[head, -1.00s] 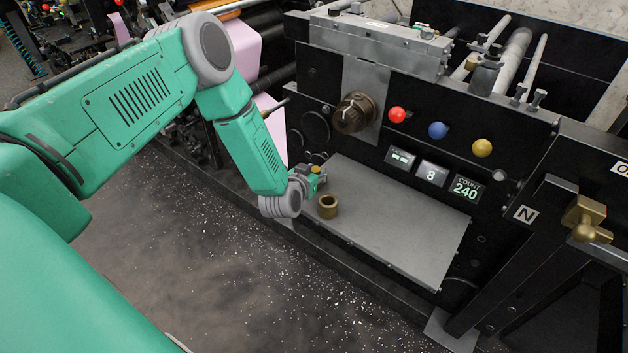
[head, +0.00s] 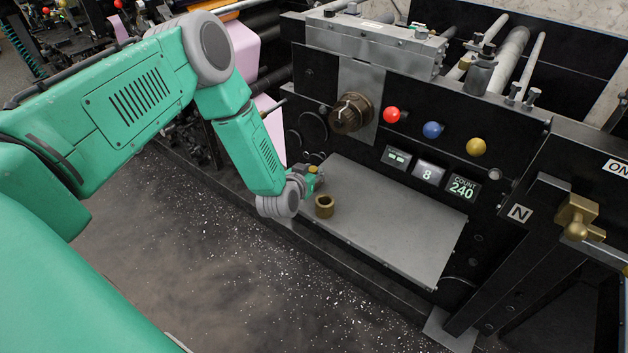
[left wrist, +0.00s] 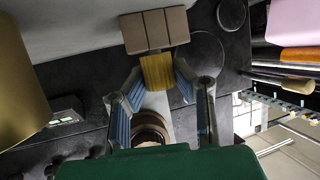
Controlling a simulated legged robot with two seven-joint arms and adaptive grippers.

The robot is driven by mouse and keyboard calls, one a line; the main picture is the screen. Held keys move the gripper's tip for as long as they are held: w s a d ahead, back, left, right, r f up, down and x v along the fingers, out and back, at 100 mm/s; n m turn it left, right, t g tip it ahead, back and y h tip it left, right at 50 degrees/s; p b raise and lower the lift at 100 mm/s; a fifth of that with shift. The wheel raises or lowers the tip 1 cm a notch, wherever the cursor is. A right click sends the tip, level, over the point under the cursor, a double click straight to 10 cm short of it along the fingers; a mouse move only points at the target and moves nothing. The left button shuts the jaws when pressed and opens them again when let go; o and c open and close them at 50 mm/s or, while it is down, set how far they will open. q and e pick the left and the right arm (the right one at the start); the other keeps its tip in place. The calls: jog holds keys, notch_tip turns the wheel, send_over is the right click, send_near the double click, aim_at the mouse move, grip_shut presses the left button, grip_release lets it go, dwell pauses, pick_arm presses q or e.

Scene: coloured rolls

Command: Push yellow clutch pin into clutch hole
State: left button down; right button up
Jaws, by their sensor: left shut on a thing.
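My left gripper (head: 312,174) is at the left end of the grey shelf, beside the black machine panel. In the left wrist view, its blue-padded fingers (left wrist: 158,85) are shut on the yellow clutch pin (left wrist: 158,70), a small yellow block. The pin also shows as a yellow spot in the head view (head: 313,169). A tan segmented block (left wrist: 155,30) adjoins the pin; I cannot tell whether they are joined. I cannot make out the clutch hole; round dark discs (head: 313,125) are on the panel near the gripper. My right gripper is not in view.
Above are a brown dial (head: 350,113), red, blue and yellow knobs (head: 476,147) and small displays (head: 430,173). Most of the shelf is bare.

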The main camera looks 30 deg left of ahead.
aim_at(312, 170)
pick_arm(q)
jog(key=shift+a+r, duration=0.1)
jog(key=shift+a, duration=0.05)
jog(key=shift+r+p, duration=0.8)
jog(key=shift+r, duration=0.1)
jog(key=shift+r+p, duration=1.45)
jog(key=shift+r, duration=0.3)
